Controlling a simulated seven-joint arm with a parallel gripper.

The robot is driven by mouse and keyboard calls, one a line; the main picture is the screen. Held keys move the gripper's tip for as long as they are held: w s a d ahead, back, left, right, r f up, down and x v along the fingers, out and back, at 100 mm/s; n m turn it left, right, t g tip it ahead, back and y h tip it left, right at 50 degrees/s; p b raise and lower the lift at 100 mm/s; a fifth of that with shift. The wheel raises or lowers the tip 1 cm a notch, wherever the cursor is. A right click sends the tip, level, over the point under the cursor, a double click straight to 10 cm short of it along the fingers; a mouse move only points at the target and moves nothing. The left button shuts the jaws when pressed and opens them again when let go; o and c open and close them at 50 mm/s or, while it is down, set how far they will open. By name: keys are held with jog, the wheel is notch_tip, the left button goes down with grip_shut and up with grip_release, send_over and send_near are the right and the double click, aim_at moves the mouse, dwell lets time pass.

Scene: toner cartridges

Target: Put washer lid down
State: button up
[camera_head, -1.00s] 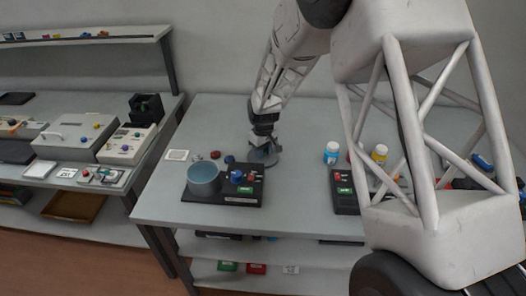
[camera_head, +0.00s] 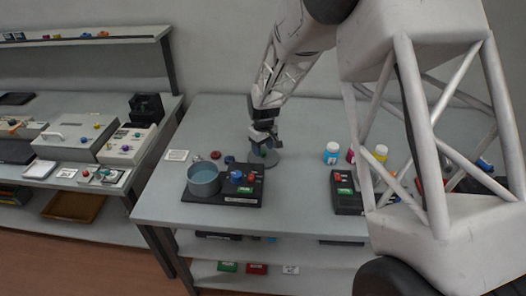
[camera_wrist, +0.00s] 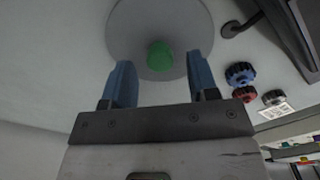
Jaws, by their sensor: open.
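The washer lid is a grey disc (camera_wrist: 118,22) with a green knob (camera_wrist: 160,56) at its middle, seen in the wrist view. In the head view the lid (camera_head: 272,160) lies on the table behind the washer, partly hidden by my gripper. The washer (camera_head: 203,181) is an open round grey-blue tub on a black base, with its inside uncovered. My gripper (camera_wrist: 160,84) is open, its two blue fingers apart on either side of the knob in the picture. I cannot tell whether they touch it. In the head view my gripper (camera_head: 264,148) is above the lid.
Blue (camera_wrist: 241,73) and red (camera_wrist: 244,94) knobbed pieces lie near the lid. Bottles (camera_head: 331,153) and a second black device (camera_head: 346,192) stand to the right. A white card (camera_head: 177,155) lies at the table's left.

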aim_at(264, 152)
notch_tip(264, 152, up, 10)
dwell(0.5)
dwell(0.4)
dwell(0.3)
jog(key=s+d+r+m+t, duration=0.1)
jog(key=s+d+r+m, duration=0.3)
jog(key=s+d+r, duration=1.3)
jog(key=s+d+m, duration=0.2)
jog(key=s+d, duration=0.2)
jog(key=s, duration=0.9)
jog(key=s+d+f+m+t, duration=0.1)
jog(key=s+d+m, duration=0.2)
jog(key=s, duration=1)
jog(key=shift+s+d+t, duration=0.25)
jog(key=shift+d+t, duration=0.05)
jog(key=shift+d, duration=0.4)
